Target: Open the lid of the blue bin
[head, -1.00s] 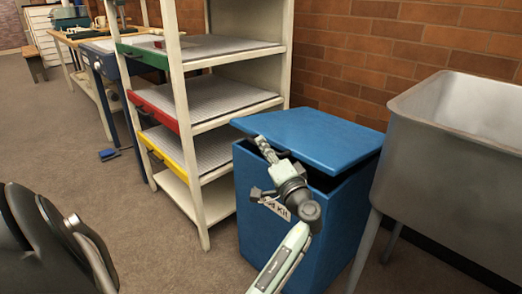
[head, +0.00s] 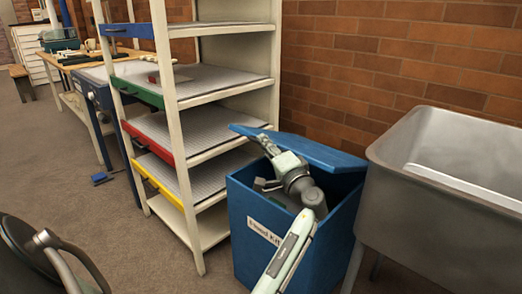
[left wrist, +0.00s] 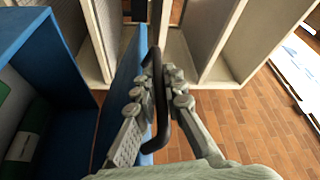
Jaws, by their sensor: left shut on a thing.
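The blue bin (head: 262,245) stands on the floor between the shelf rack and the sink, with a white label on its front. Its blue lid (head: 318,150) is tilted up, with a gap showing between lid and bin. My left gripper (head: 264,145) is at the lid's raised left edge. In the left wrist view, my left gripper (left wrist: 160,78) is shut on the lid's black handle (left wrist: 152,112); the blue lid (left wrist: 121,100) is beside it. The bin's open inside shows at the left, with green and white items (left wrist: 22,135). My right gripper is out of view.
A metal sink (head: 420,190) stands close to the bin's right. A shelf rack (head: 172,110) with coloured-front shelves is at its left. A brick wall (head: 400,60) is behind. Floor (head: 60,190) at the left is mostly clear.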

